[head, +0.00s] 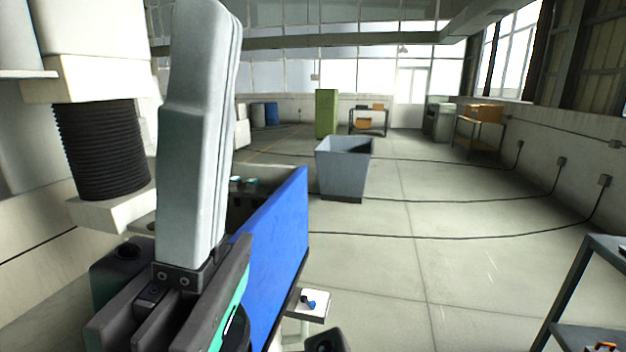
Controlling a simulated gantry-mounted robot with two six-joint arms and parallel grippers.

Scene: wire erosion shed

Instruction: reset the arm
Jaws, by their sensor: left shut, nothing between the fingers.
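My left gripper (225,25) stands large in the near left of the head view. Its long grey fingers point up and lie against each other, shut and empty. Their dark mount with screws is low in the picture, and it hides part of what lies behind. My right gripper cannot be made out in this view.
A pale machine with a black ribbed bellows (102,150) stands close at the left. A blue panel (278,255) is just right of my left gripper, by a small white tray (318,313) with a blue item. A grey bin (343,170) stands beyond. Open floor lies to the right.

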